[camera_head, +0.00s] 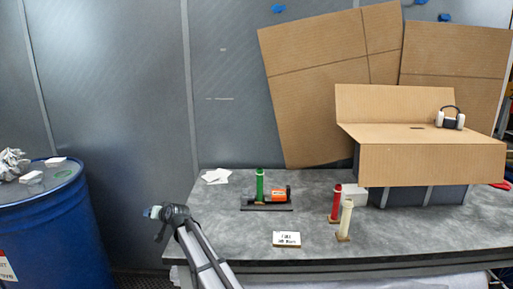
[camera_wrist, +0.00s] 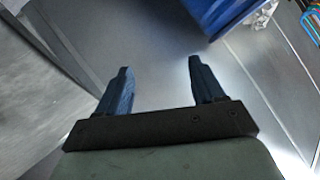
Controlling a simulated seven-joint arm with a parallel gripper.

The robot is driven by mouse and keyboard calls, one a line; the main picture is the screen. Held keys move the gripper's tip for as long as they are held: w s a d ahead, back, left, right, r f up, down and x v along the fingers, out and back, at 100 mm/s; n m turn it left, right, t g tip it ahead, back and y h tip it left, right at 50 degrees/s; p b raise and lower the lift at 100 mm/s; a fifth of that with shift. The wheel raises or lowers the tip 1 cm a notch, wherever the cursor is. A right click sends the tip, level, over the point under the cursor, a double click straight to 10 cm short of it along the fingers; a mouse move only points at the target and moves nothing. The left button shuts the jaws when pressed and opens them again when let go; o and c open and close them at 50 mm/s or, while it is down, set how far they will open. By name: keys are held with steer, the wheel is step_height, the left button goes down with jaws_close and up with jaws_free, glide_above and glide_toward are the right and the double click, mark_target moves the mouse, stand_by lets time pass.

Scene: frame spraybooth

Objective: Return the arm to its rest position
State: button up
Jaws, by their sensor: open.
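My gripper (camera_wrist: 158,66) is open and empty in the wrist view, its two blue fingers spread apart over grey floor. In the head view my arm comes up from the bottom edge, and the gripper end (camera_head: 152,212) hangs at the left edge of the table (camera_head: 235,233), between it and the blue drum (camera_head: 55,235). It touches nothing that I can see. The drum also shows at the top of the wrist view (camera_wrist: 222,12).
On the table stand a green cylinder (camera_head: 260,186) by an orange-black object (camera_head: 277,195), a red cylinder (camera_head: 336,201), a cream cylinder (camera_head: 345,218) and a label card (camera_head: 287,239). A cardboard box (camera_head: 430,165) bears headphones (camera_head: 452,120). Crumpled material (camera_head: 12,163) lies on the drum.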

steer(key=s+a+f+m+t+y, duration=0.1)
steer(key=s+a+f+m, duration=0.1)
steer(key=s+a+f, duration=0.5)
steer(key=s+a+f+m+y, duration=0.1)
steer(key=s+a+f+m, duration=0.2)
steer(key=s, duration=0.5)
steer(key=s+d+f+n+g+h, duration=0.1)
steer(key=s+d+f+g+h, duration=0.15)
steer(key=d+f, duration=0.9)
steer(key=s+d+f+g+h, duration=0.15)
steer(key=s+d+f, duration=0.25)
steer(key=d+f, duration=0.75)
steer(key=s+d+f+n+g+h, duration=0.1)
steer(key=s+d+f+g+h, duration=0.15)
steer(key=d+f, duration=0.9)
steer(key=s+d+f+g+h, duration=0.2)
steer(key=s+d+f, duration=0.1)
steer(key=s+d, duration=0.6)
steer(key=s+d+f+g+h, duration=0.2)
steer(key=s+d+f, duration=0.1)
steer(key=s+d, duration=0.65)
steer(key=s+d+g, duration=0.5)
steer(key=s+d, duration=0.8)
steer(key=s, duration=0.5)
steer(key=shift+s+d+r+g+h, duration=0.15)
steer(key=shift+s+r+g+h, duration=0.1)
steer(key=shift+g+h, duration=0.15)
